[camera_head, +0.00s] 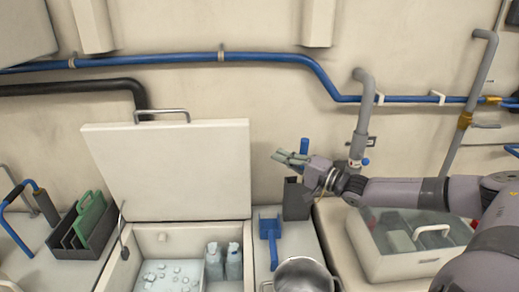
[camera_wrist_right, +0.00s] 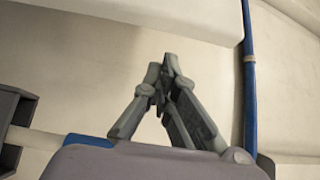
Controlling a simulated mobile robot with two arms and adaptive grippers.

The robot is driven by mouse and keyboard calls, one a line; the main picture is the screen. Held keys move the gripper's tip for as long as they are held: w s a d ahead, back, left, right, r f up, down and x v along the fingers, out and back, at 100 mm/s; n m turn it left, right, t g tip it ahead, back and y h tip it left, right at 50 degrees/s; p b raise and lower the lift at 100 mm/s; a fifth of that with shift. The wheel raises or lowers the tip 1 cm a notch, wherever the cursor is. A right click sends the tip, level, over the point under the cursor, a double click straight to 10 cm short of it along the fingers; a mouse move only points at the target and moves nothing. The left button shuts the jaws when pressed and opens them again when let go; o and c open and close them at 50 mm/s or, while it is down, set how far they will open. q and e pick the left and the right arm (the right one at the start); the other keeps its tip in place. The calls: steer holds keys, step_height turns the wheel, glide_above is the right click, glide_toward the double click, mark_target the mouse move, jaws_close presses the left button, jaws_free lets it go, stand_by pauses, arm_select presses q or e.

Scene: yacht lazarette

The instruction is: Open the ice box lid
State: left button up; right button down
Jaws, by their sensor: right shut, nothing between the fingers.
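The ice box lid (camera_head: 170,172) stands raised, close to upright, at the back of the ice box (camera_head: 247,262) in the head view. A metal handle (camera_head: 161,112) runs along its top edge. A thin stay (camera_head: 122,230) shows at its left side. Ice (camera_head: 168,276) and two pale bottles (camera_head: 233,262) are inside the open box. My right gripper (camera_head: 278,157) is to the right of the lid, apart from it. In the right wrist view its fingertips (camera_wrist_right: 168,68) are together with nothing held. My left gripper is not in view.
A blue scoop (camera_head: 269,235), a dark holder (camera_head: 297,199) and a metal pot (camera_head: 302,275) are right of the box. A clear-topped bin (camera_head: 400,258) stands under my right arm. A dark rack (camera_head: 85,232) is on the left. Pipes (camera_head: 250,56) cross the wall behind.

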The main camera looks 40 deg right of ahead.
steer(key=x, duration=0.8)
steer(key=shift+w, duration=0.25)
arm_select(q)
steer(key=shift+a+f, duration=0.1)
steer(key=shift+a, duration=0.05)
arm_select(e)
steer(key=shift+d, duration=0.1)
steer(key=shift+f, duration=0.1)
